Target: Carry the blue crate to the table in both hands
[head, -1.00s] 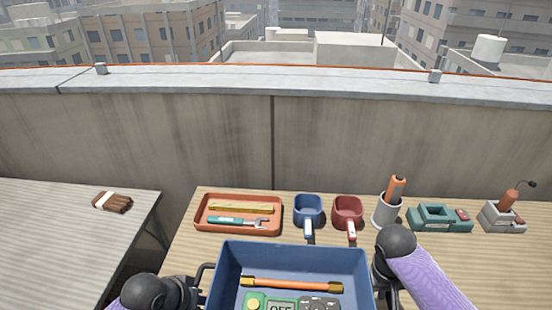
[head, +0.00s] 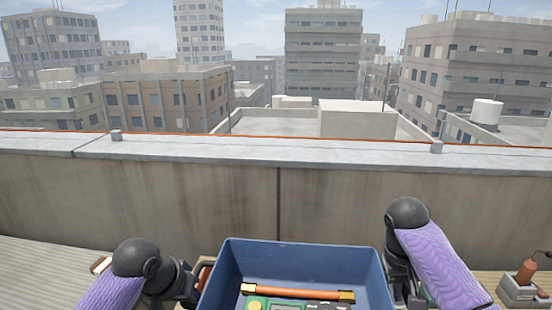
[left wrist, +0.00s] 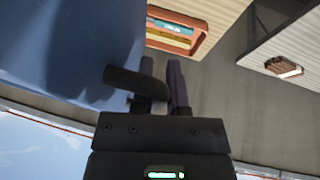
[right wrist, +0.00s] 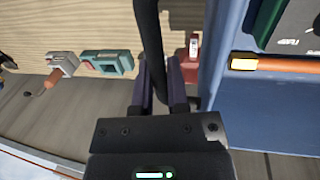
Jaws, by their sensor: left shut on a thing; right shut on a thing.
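The blue crate (head: 300,258) is at the bottom middle of the head view, roughly level. Inside it lie an orange rod with brass ends (head: 298,291) and green devices, partly cut off. My left gripper (head: 195,284) is shut on the crate's dark left handle, which also shows in the left wrist view (left wrist: 135,82). My right gripper (head: 398,280) is shut on the black right handle, clear in the right wrist view (right wrist: 150,35). The wooden table (head: 487,282) shows behind my right arm; the crate hides much of it. I cannot tell the gap beneath the crate.
An orange tray (left wrist: 203,42) with tools lies on the wooden table. A grey side table (head: 40,275) is at left. A concrete parapet (head: 200,200) runs behind.

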